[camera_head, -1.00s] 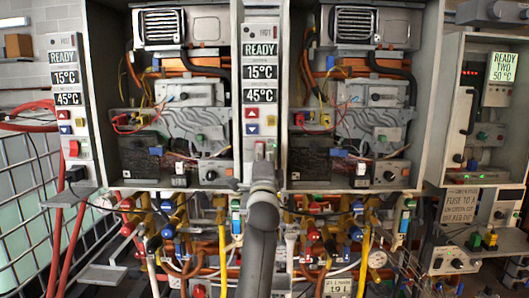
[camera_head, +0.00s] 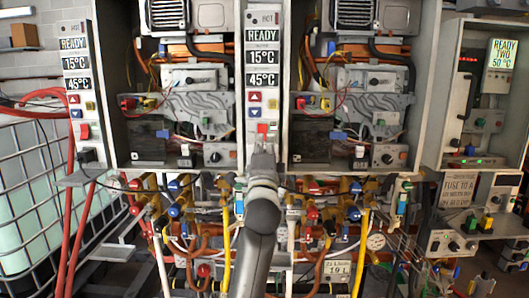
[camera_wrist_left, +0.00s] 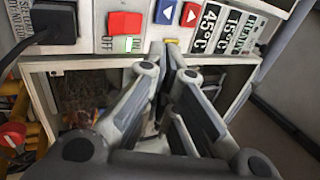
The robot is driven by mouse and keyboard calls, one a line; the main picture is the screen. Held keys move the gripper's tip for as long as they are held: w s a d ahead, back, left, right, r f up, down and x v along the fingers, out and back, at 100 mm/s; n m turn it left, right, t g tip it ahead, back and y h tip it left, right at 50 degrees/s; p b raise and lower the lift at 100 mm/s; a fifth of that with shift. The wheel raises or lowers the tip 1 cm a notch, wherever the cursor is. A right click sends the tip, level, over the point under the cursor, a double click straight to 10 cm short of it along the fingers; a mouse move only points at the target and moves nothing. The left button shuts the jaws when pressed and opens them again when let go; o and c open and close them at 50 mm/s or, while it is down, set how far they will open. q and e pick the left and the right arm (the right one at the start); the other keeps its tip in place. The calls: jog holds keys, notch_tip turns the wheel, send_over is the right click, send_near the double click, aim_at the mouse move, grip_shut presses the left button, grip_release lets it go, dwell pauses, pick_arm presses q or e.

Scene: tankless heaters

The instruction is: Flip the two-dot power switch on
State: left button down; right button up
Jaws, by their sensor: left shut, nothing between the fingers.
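A red rocker switch (camera_head: 263,128) sits low on the middle display panel (camera_head: 261,18), below its coloured buttons. A similar red switch (camera_head: 84,131) is on the left panel. I cannot make out dots on either. The left wrist view shows a red switch (camera_wrist_left: 125,23) with OFF and ON lettering and a green-tinted strip at its edge. My left gripper (camera_head: 264,148) is shut and empty, just below the middle switch in the head view. In the left wrist view its fingertips (camera_wrist_left: 165,50) are to the right of the switch; contact cannot be told. My right gripper is out of view.
Open heater cabinets (camera_head: 180,100) (camera_head: 350,100) with wiring flank the middle panel. Pipes and valves (camera_head: 200,210) crowd the space below. A black plug (camera_wrist_left: 52,24) sits beside the switch. A control cabinet (camera_head: 480,100) stands at right, a caged tank (camera_head: 25,190) at left.

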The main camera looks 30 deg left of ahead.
pick_arm(q)
jog(key=s, duration=0.1)
jog(key=s+d, duration=0.2)
jog(key=s, duration=0.1)
jog(key=shift+d+r+b, duration=0.1)
jog(key=shift+d+b, duration=0.15)
jog(key=shift+b, duration=0.15)
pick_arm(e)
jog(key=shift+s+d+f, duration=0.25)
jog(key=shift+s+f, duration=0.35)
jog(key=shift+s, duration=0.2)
pick_arm(q)
jog(key=shift+w, duration=0.1)
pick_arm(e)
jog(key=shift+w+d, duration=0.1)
